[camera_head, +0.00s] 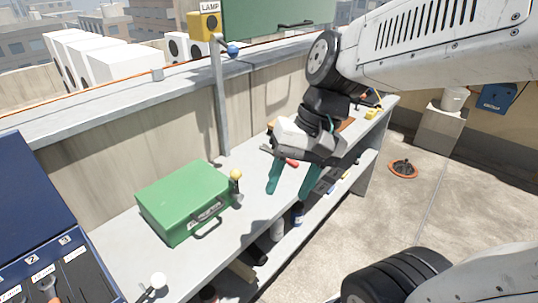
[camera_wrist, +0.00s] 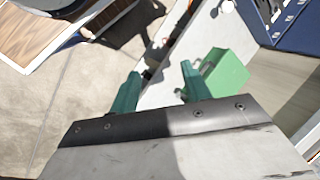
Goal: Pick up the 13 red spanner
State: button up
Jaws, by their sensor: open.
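A red-handled tool (camera_head: 290,161) lies on the grey bench just behind my gripper. It may be the spanner; its size mark cannot be read and part of it is hidden. My gripper (camera_head: 289,190) is over the bench, right of the green toolbox, with its two green fingers apart and nothing between them. The wrist view shows the fingers (camera_wrist: 160,78) spread over the bench edge. No red spanner can be made out there.
A green toolbox (camera_head: 187,202) stands on the bench (camera_head: 228,225); it also shows in the wrist view (camera_wrist: 226,75). An open blue case (camera_head: 35,195) with numbered slots and tools is at the left. A lamp post (camera_head: 219,100) rises behind. Bottles stand on the lower shelf.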

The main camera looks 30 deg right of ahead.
jog(key=w+d+f+m+t+y, duration=0.2)
jog(key=w+f+m+t+y, duration=0.1)
jog(key=w+m, duration=0.5)
jog(key=w+d+f+m+t+y, duration=0.25)
jog(key=w+m+y, duration=0.2)
jog(key=w, duration=0.55)
jog(key=w+d+f+m+t+h, duration=0.2)
jog(key=d+f+m, duration=0.2)
jog(key=d+m, duration=0.1)
jog(key=w+d+f+m+t+h, duration=0.2)
jog(key=w+d+f+m, duration=0.1)
jog(key=d+f+m, duration=0.2)
jog(key=w+d+f+m+t+h, duration=0.2)
jog(key=d+f+m, duration=0.3)
jog(key=d, duration=0.3)
jog(key=shift+w+d+f+m+t+h, duration=0.25)
jog(key=shift+d+t+h, duration=0.1)
jog(key=shift+t+h, duration=0.2)
jog(key=shift+w+d+f+m, duration=0.2)
jog(key=shift+w+f+m, duration=0.1)
jog(key=shift+w+f, duration=0.5)
jog(key=x, duration=0.5)
jog(key=shift+w+a, duration=0.15)
jog(key=shift+w, duration=0.2)
grip_shut()
